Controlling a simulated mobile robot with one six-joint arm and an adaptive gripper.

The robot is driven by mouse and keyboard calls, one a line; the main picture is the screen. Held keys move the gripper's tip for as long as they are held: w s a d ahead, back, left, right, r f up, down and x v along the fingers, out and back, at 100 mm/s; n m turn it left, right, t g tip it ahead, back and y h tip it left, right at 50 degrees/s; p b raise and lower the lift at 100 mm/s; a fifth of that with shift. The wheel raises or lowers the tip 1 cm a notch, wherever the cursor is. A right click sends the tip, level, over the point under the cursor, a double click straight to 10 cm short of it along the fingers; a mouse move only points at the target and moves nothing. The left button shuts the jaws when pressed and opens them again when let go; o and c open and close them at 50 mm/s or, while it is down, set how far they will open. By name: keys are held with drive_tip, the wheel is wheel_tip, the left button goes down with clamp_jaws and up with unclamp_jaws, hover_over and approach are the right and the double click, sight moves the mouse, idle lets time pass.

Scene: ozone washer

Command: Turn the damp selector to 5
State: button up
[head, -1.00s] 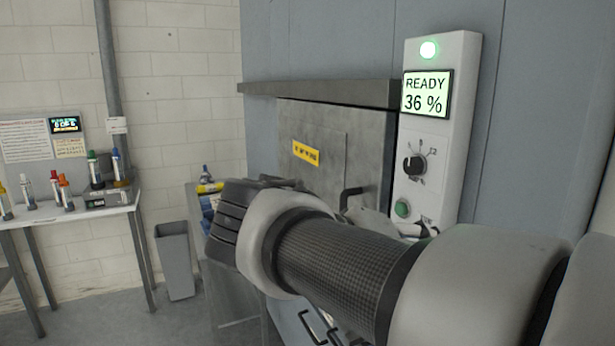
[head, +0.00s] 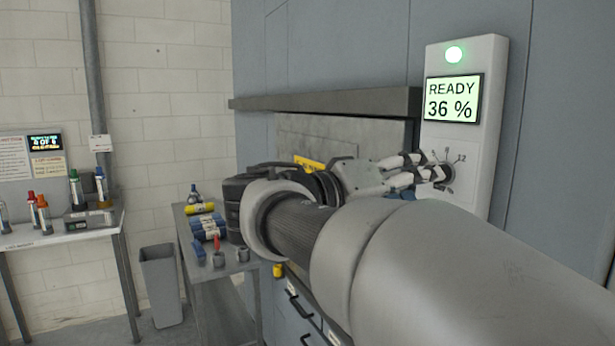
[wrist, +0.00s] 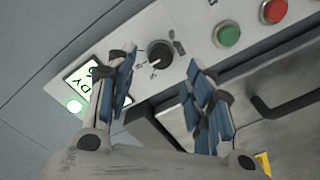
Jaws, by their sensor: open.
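The damp selector (wrist: 160,54) is a round black knob on a light panel, with marks around it. In the wrist view it lies beyond and between my open fingers. My gripper (wrist: 163,72) is open and empty there, its blue-padded fingers apart on either side of the knob's line. In the head view my gripper (head: 438,167) reaches the panel at the selector dial (head: 447,178), and its fingertips overlap the knob. I cannot tell whether they touch it. The pointer's setting is too small to read.
The panel's display (head: 452,99) reads READY 36 % below a lit green lamp (head: 454,54). A green button (wrist: 227,35) and a red button (wrist: 273,10) sit beside the selector. A dark door handle (wrist: 285,112) is near my fingers. A cart (head: 190,237) stands left.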

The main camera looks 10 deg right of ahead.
drive_tip(key=x, duration=0.5)
drive_tip(key=shift+w+d, duration=0.15)
drive_tip(key=shift+d, duration=0.1)
drive_tip(key=shift+c, duration=0.5)
drive_tip(key=c, duration=1)
drive_tip(key=n+p, duration=0.4)
drive_tip(key=n, duration=0.3)
drive_tip(key=shift+r+n, duration=0.1)
drive_tip(key=shift+n, duration=0.5)
